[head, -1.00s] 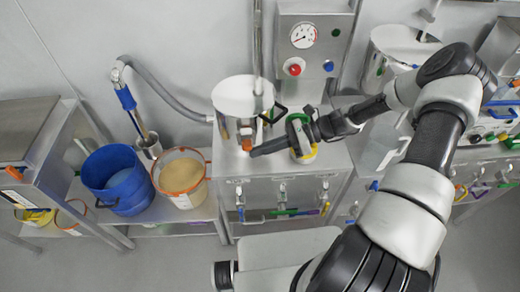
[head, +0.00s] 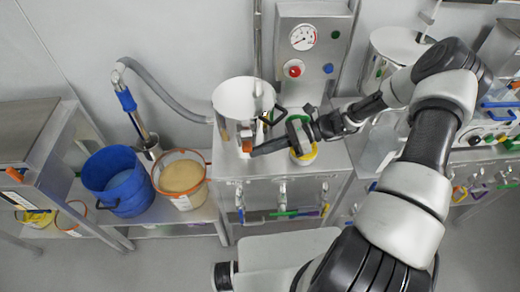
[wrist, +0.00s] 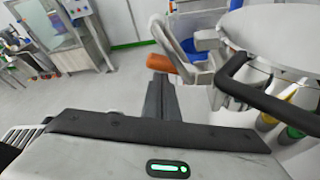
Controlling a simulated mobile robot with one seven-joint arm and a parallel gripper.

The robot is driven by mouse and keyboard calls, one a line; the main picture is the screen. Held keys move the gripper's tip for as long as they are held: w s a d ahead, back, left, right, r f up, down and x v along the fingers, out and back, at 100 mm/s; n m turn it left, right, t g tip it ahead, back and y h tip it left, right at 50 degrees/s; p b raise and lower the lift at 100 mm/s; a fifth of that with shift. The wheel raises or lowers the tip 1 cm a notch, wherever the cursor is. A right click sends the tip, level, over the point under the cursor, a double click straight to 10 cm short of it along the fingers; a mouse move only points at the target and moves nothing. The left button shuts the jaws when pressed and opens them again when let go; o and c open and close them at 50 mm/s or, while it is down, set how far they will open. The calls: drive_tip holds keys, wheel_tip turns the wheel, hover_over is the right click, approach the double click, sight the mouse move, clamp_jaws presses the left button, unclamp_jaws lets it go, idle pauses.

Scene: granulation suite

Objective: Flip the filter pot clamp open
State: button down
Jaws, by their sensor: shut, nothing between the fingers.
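The filter pot is a steel pot with a pale round lid (head: 240,96) and a black handle; it stands on a steel cabinet. The lid's edge fills the upper right of the wrist view (wrist: 280,28). The clamp is on the pot's front side, with an orange tip (head: 246,146). In the wrist view the clamp shows as a grey lever with an orange grip (wrist: 172,62). My gripper (head: 255,152) is shut and empty, with its tips beside the orange grip. In the wrist view my fingers (wrist: 160,88) lie just below the grip; I cannot tell whether they touch it.
The pot's black handle (wrist: 262,95) is close to the right of my fingers. A green and yellow container (head: 301,140) stands under my wrist. A gauge panel (head: 313,50) rises behind. A blue bucket (head: 120,183) and an orange-rimmed bucket (head: 181,176) stand at left.

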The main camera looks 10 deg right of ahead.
wheel_tip(320, 180, down, 4)
drive_tip(key=s+b, duration=0.2)
drive_tip(key=b, duration=0.1)
drive_tip(key=v, duration=1)
drive_tip(key=shift+w+r, duration=0.15)
drive_tip(key=shift+w, duration=0.15)
